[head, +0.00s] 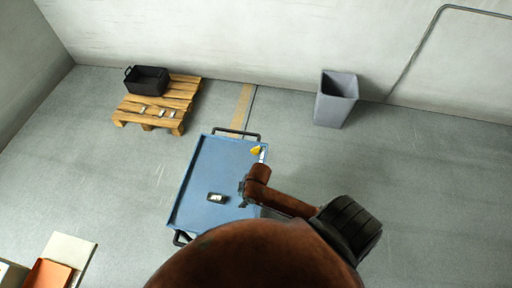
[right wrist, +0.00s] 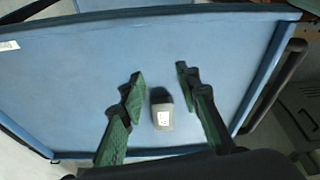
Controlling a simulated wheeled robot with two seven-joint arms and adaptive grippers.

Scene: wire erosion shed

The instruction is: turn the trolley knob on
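The blue trolley (head: 190,190) stands in the middle of the head view, and its flat top fills most of the right wrist view (right wrist: 220,40). A small dark block with a pale face (head: 216,197) is on the trolley top. In the right wrist view a similar grey and black block (right wrist: 161,118) shows between the fingers; I cannot tell whether it is the knob. My right gripper (head: 243,190) is over the trolley's right side. In the right wrist view its green fingers (right wrist: 158,78) are apart, with no visible contact. My left gripper is not in view.
A yellow item (head: 256,150) lies at the trolley's far right corner. A wooden pallet (head: 184,90) with a black crate (head: 147,80) and small parts stands at the back left. A grey bin (head: 335,100) stands by the wall. An orange tray (head: 50,274) is at bottom left.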

